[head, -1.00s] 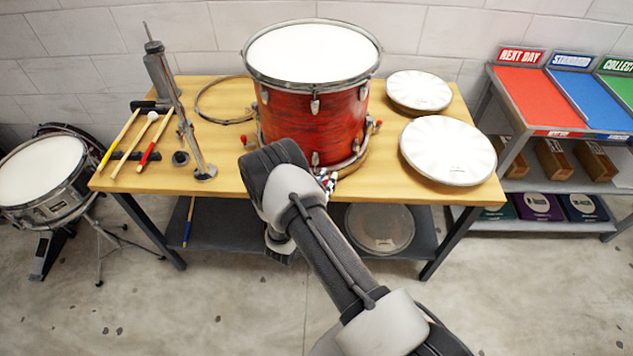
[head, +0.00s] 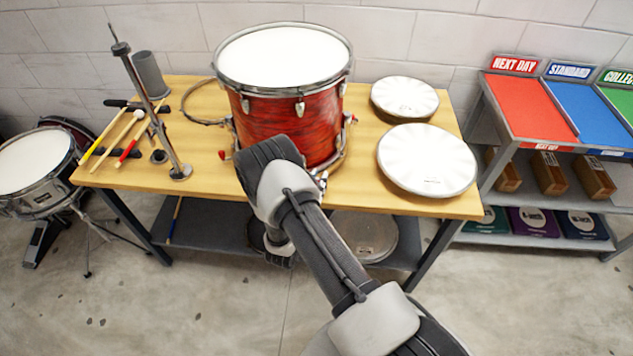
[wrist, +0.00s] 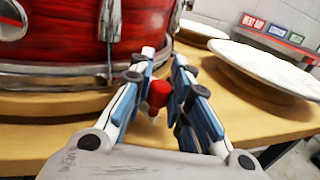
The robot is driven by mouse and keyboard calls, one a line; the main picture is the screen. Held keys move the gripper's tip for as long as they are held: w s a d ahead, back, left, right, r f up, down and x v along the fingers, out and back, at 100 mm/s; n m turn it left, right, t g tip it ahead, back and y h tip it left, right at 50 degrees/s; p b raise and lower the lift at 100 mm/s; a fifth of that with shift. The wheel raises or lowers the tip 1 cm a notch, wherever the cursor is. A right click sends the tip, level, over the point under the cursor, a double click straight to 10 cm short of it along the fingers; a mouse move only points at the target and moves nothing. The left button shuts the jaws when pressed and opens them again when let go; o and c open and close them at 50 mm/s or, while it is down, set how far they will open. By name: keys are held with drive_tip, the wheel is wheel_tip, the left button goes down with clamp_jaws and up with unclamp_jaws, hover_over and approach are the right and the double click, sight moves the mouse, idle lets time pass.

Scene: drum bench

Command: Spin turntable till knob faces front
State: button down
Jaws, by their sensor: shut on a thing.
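The turntable is a round wooden disc (wrist: 60,103) under a red drum (head: 290,125) on the bench. It has several red knobs at its rim. One knob (head: 222,154) shows at the left and another (head: 349,118) at the right in the head view. My gripper (head: 321,178) is low at the front right of the drum, partly hidden by my own arm. In the wrist view my gripper (wrist: 160,80) is shut on a red knob (wrist: 157,94), which sits between the blue-sided fingers near the drum's lower rim.
Two white round pads (head: 427,160) lie on the bench (head: 300,205) to the right, the larger one near my gripper. A metal stand (head: 165,120) and several sticks (head: 118,138) are at the left. A shelf with coloured trays (head: 530,105) stands beyond the right end.

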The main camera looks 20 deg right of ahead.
drive_tip(key=shift+s+d+f, duration=0.2)
drive_tip(key=shift+s+f, duration=0.1)
drive_tip(key=shift+s, duration=0.05)
drive_tip(key=c, duration=1.8)
unclamp_jaws()
drive_tip(key=shift+o, duration=1.3)
drive_tip(key=shift+r, duration=0.15)
drive_tip(key=shift+w+a, duration=0.1)
drive_tip(key=shift+r, duration=0.1)
drive_tip(key=shift+a, duration=0.1)
drive_tip(key=v, duration=1.2)
